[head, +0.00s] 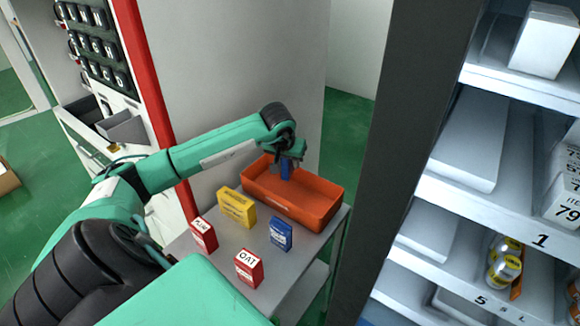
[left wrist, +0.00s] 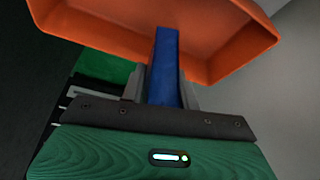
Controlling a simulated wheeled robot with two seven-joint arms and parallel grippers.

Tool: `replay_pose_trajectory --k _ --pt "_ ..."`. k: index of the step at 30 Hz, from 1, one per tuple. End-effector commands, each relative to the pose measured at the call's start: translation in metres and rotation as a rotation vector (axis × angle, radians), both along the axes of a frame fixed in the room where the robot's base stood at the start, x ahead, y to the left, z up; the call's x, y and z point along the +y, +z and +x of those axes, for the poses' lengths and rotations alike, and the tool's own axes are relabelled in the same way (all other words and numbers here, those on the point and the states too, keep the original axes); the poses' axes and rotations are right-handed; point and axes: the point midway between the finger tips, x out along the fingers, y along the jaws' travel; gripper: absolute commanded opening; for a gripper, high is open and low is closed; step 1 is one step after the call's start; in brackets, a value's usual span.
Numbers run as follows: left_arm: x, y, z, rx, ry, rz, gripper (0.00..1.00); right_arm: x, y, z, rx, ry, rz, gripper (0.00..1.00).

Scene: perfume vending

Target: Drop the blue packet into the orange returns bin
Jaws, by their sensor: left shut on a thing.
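My left gripper (head: 289,158) is shut on a blue packet (head: 286,169), which hangs upright below the fingers over the orange returns bin (head: 318,216). In the left wrist view the blue packet (left wrist: 165,66) stands between the two fingers (left wrist: 164,88), with the orange bin (left wrist: 110,32) beyond it. Whether the packet's lower end touches the bin floor cannot be told. A second blue packet (head: 281,234) stands on the grey cart in front of the bin. My right gripper is not in view.
The grey cart top (head: 205,262) also carries a yellow box (head: 236,206) and two red boxes (head: 204,234), (head: 249,268). A dark post (head: 395,130) and white shelves (head: 480,205) with goods stand at the right. A vending machine with a keypad (head: 92,45) is at the left.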

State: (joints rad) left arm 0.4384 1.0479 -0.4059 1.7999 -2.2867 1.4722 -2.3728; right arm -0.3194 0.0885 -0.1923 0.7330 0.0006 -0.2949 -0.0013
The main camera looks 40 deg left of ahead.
Motion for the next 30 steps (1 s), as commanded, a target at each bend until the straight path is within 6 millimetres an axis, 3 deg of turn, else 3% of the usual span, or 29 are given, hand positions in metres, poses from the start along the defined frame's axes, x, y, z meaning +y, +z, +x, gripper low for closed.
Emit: replay_pose_trajectory --k 2,3,6,17,22,30 --pt "0.000 0.000 0.000 0.000 0.000 0.000 0.07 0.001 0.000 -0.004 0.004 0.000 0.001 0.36" --pt "0.000 0.000 0.000 0.000 0.000 0.000 0.39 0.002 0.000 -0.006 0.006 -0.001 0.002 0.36" --pt "0.000 0.000 0.000 0.000 0.000 0.000 0.56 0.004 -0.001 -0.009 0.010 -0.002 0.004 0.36" --pt "-0.001 0.005 -0.001 -0.001 -0.001 0.000 0.56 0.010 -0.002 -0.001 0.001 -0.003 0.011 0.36" --pt "-0.003 0.028 -0.010 -0.004 -0.001 0.003 0.56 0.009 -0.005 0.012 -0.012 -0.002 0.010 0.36" --pt "-0.012 0.086 -0.032 -0.005 -0.001 0.002 0.56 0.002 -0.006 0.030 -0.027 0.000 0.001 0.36"
